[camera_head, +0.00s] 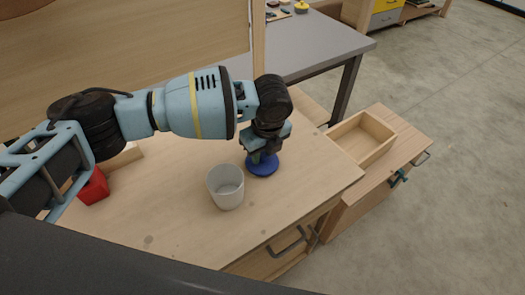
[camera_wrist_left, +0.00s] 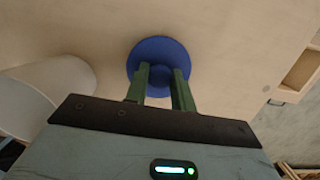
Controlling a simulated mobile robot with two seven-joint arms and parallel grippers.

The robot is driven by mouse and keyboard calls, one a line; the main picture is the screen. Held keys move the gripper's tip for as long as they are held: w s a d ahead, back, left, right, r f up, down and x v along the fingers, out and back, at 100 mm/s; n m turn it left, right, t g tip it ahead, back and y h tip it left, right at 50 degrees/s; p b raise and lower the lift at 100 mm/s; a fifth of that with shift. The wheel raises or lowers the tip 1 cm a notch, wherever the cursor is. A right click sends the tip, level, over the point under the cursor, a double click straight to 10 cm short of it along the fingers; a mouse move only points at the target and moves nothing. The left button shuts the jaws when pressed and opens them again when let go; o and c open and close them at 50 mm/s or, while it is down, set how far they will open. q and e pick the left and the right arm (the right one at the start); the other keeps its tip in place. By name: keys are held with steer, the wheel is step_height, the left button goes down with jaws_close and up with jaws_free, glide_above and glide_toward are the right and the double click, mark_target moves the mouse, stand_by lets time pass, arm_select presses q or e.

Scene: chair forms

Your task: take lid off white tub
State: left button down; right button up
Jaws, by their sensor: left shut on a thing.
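The white tub (camera_head: 226,187) stands upright and open-topped on the wooden table, with its inside showing. In the left wrist view the tub (camera_wrist_left: 70,78) is at the left, apart from the fingers. The round blue lid (camera_head: 262,166) is to the right of the tub in the head view, at or just above the table top; I cannot tell if it touches. My left gripper (camera_wrist_left: 160,90) points down and is shut on the knob of the blue lid (camera_wrist_left: 160,52). My right gripper is not in view.
The wooden table top (camera_head: 180,235) is clear in front of the tub. A red box (camera_head: 93,188) sits at the left beneath my arm. An open wooden tray (camera_head: 361,141) rests on a lower bench at the right. A grey table (camera_head: 310,45) stands behind.

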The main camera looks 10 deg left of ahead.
mark_target(267, 166)
arm_select(q)
steer(key=shift+f, duration=0.15)
steer(key=c, duration=1.2)
jaws_free()
steer(key=shift+o, duration=0.2)
step_height(267, 166, up, 12)
steer(key=s+d, duration=0.1)
steer(key=shift+s+d+p, duration=0.15)
steer(key=shift+d+p, duration=0.05)
steer(key=shift+p, duration=0.25)
